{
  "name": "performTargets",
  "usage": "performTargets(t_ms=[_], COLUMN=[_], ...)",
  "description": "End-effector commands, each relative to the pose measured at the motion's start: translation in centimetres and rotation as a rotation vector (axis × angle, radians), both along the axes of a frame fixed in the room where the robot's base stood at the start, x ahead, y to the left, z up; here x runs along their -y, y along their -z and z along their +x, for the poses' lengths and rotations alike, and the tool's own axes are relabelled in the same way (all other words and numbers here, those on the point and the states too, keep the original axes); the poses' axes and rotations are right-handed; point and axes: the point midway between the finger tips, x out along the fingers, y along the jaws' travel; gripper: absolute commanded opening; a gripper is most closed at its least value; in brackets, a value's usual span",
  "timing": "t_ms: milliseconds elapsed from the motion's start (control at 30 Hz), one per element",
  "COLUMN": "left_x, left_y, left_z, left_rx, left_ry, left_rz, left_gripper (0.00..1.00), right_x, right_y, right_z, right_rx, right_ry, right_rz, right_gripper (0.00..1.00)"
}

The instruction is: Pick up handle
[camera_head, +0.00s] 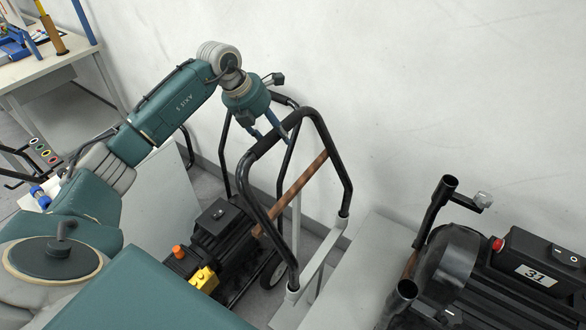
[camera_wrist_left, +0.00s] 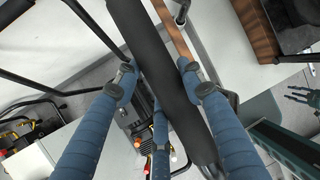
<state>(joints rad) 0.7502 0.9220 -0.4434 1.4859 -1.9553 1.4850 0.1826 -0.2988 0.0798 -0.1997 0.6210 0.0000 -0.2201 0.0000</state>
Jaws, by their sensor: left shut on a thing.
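The handle is a black padded grip (camera_head: 268,144) on the top bar of a bent black tube frame. In the head view my left gripper (camera_head: 278,131) reaches down onto it from above. In the left wrist view the handle (camera_wrist_left: 153,67) runs diagonally between the blue fingers of my left gripper (camera_wrist_left: 158,76). One finger lies on each side, and a third blue finger shows partly behind the grip. The gripper is shut on the handle. The contact of the fingertips is partly hidden. My right gripper does not show in the head view.
A black machine with a yellow block (camera_head: 203,279) stands below the frame. A larger black machine marked 31 (camera_head: 537,275) is at the right, on a light surface. The white wall (camera_head: 430,90) is close behind. A table (camera_head: 45,68) stands at the far left.

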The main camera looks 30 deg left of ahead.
Motion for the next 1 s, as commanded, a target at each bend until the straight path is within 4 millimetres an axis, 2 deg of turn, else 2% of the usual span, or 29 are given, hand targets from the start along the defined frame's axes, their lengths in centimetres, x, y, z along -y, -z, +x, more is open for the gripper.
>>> performTargets(t_ms=[133, 267, 467, 700, 900, 1000], left_x=[-0.1, -0.1, -0.1, 0.0, 0.0, 0.0], left_y=[-1.2, -2.6, -7.1, -13.4, -17.5, -18.9], left_z=[0.2, 0.3, 0.3, 0.3, 0.2, 0.2], left_rx=[0.01, 0.015, 0.018, 0.017, 0.013, 0.011], left_ry=[-0.002, -0.003, -0.002, -0.001, -0.001, -0.001], left_rz=[-0.001, 0.0, 0.002, -0.001, -0.003, -0.002], left_gripper=[0.0, 0.0, 0.0, 0.0, 0.0, 0.0], right_x=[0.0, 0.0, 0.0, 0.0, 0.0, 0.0], right_y=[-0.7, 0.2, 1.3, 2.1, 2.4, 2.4], right_z=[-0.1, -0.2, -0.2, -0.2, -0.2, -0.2], right_rx=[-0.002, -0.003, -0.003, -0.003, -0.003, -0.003], right_ry=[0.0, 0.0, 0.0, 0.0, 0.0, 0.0], right_rz=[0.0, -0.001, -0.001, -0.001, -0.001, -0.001], right_gripper=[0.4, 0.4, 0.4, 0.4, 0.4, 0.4])
